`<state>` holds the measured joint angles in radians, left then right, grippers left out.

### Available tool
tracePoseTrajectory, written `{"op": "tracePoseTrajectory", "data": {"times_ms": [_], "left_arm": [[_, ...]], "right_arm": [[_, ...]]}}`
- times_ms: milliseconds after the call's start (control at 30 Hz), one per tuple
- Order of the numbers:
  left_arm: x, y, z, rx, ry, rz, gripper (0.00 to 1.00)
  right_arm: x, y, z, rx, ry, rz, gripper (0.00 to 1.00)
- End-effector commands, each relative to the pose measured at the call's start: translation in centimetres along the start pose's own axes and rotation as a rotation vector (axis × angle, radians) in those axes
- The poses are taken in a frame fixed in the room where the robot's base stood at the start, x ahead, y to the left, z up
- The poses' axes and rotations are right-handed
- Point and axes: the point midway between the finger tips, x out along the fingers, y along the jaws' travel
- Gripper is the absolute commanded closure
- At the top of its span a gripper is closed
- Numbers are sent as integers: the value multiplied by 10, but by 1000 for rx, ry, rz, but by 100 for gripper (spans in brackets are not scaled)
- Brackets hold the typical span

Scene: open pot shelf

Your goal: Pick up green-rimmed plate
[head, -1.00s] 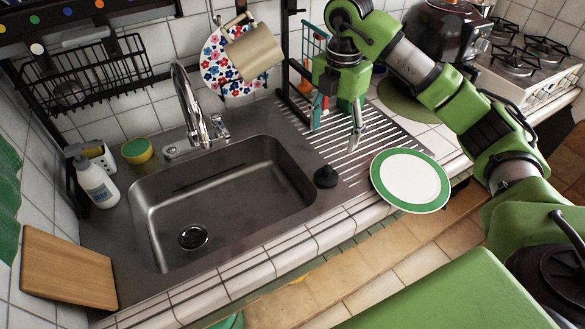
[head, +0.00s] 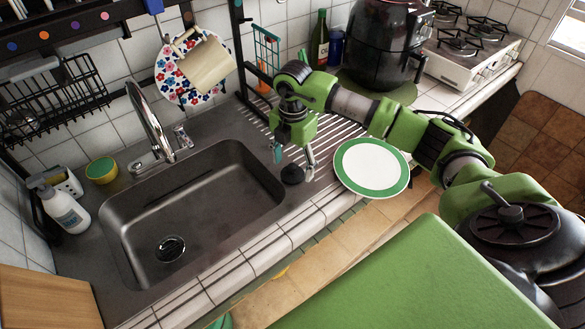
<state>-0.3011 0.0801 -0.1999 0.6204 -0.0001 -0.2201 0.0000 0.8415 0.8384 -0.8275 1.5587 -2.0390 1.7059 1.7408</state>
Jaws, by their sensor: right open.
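The green-rimmed plate (head: 371,166), white in the middle with a green band, lies flat at the front right edge of the sink's ribbed drainboard. Its front rim reaches over the tiled counter edge. My right gripper (head: 294,158) hangs fingers down over the drainboard, to the left of the plate and apart from it. Its fingers are spread with nothing between them. The fingertips are near a black sink stopper (head: 292,174). My left gripper is out of view.
The steel sink basin (head: 198,210) lies left of the gripper. A flower-patterned plate (head: 184,78) and a beige mug (head: 205,64) hang behind. A black air fryer (head: 385,45) and a stove (head: 470,55) stand back right. The counter edge (head: 300,228) runs along the front.

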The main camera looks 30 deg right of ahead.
Motion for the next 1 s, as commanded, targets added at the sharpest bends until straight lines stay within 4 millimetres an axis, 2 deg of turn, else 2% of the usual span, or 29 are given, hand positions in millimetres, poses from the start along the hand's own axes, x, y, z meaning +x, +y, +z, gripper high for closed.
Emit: {"op": "tracePoseTrajectory", "data": {"times_ms": [133,367,500,533,1000], "left_arm": [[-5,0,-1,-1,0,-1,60],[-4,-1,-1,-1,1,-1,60],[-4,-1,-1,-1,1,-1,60],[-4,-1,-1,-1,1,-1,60],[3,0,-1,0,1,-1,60]], "right_arm": [[12,0,-1,-1,1,-1,35],[14,0,0,-1,0,1,35],[14,0,0,-1,0,0,72],[14,0,0,-1,0,0,76],[8,1,0,-1,-1,4,77]]}}
